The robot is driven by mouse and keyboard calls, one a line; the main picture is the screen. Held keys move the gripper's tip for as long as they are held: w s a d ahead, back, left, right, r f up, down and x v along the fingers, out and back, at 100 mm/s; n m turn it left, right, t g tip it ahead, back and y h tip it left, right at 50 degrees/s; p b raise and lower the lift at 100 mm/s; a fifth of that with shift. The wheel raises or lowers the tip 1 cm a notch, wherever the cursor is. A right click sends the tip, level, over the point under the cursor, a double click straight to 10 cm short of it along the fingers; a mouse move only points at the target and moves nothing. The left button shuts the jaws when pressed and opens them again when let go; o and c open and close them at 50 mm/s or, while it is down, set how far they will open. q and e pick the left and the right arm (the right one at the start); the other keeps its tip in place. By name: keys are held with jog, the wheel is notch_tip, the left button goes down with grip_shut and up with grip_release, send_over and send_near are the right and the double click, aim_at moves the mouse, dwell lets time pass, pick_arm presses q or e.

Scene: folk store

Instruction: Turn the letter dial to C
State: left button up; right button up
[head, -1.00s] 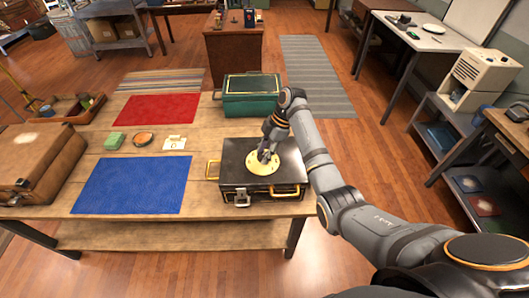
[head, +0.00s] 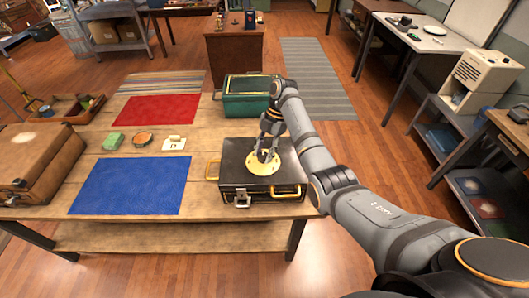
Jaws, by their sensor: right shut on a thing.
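The letter dial (head: 262,167) is a round yellow-gold disc on top of a black case (head: 233,184) with gold handles and a front latch. The case sits at the right end of the wooden table. My right gripper (head: 267,156) points down over the dial from above, shut on the dial's centre knob, which its fingers mostly hide. The letters on the dial are too small to read. A small white card (head: 174,143) with a dark mark lies on the table left of the case. My left gripper is not in view.
A green box (head: 247,104) stands behind the case. Blue (head: 130,185) and red (head: 157,109) mats, a green block (head: 113,141), a round orange-and-green item (head: 143,139) and a brown case (head: 38,160) lie to the left.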

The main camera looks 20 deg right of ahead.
jog(key=o, duration=1.2)
